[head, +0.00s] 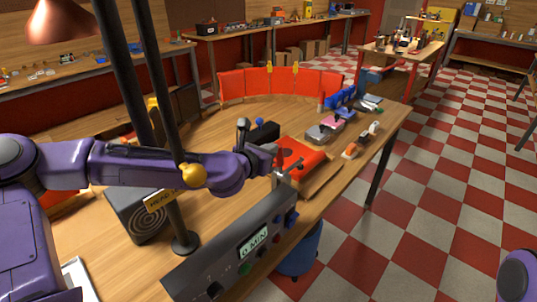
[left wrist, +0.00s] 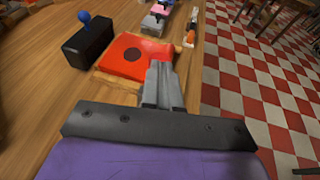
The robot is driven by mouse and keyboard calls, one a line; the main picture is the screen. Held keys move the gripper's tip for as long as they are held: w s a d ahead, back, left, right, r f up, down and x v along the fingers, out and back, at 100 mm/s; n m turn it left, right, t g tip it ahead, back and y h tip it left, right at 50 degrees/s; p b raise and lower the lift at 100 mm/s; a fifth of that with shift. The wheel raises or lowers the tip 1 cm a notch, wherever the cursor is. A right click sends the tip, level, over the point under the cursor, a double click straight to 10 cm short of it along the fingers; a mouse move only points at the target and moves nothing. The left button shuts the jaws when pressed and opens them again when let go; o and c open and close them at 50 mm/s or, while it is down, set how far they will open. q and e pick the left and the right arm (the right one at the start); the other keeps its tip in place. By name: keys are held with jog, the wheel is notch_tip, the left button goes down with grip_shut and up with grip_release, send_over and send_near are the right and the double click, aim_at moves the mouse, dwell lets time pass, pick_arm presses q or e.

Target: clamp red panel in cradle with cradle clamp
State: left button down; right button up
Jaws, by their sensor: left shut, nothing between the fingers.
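The red panel (head: 298,154) lies flat on the pale wooden cradle (head: 318,180) at the table's right edge. In the left wrist view the panel (left wrist: 130,57) shows a dark round spot, and the cradle's near edge (left wrist: 112,84) shows below it. My left gripper (head: 285,173) is shut and empty, its fingertips (left wrist: 160,70) over the panel's near right corner. I cannot tell if they touch it. A black block with a blue knob (left wrist: 87,42) stands left of the panel; I cannot tell whether it is the cradle clamp. My right gripper is out of view.
A grey control box (head: 235,245) with a green display stands at the table's front edge. Small parts (head: 322,132) lie beyond the panel. A curved red segment wall (head: 280,84) stands at the back. Dark poles rise at the left. The table's middle left is fairly clear.

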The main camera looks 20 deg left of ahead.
pick_arm(q)
jog(key=shift+s, duration=0.1)
jog(key=v, duration=0.7)
jog(key=shift+s+b, duration=0.25)
jog(key=shift+b, duration=0.1)
